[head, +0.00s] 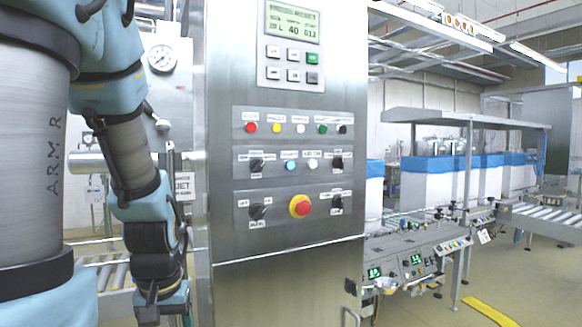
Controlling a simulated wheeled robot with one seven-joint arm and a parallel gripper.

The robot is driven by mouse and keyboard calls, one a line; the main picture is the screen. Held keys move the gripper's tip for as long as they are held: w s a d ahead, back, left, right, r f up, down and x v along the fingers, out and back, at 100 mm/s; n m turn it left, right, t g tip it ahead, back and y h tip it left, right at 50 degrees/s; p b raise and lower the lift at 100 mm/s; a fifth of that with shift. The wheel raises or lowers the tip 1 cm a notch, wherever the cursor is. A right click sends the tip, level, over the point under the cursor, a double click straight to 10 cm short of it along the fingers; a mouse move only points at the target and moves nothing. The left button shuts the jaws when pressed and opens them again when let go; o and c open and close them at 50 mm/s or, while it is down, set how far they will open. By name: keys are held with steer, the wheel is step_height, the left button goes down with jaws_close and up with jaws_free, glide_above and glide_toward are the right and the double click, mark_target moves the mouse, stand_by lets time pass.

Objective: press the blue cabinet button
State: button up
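The blue button (290,165) is a small round button on the front of the steel cabinet (283,260). It sits in the middle row of controls, between a black selector switch on its left and a white button on its right. Nothing covers it in the head view. My arm hangs down on the left side of the picture, apart from the cabinet's front. Its lower end runs to the bottom edge left of the cabinet, and I cannot make out gripper fingers there.
A red-and-yellow emergency stop (300,206) is just below the blue button. A row of coloured buttons is above, under a keypad with a display (292,27). A lower control console (410,270) stands to the right. Open floor lies at the far right.

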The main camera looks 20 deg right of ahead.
jaws_close()
stand_by(0.3)
stand_by(1.1)
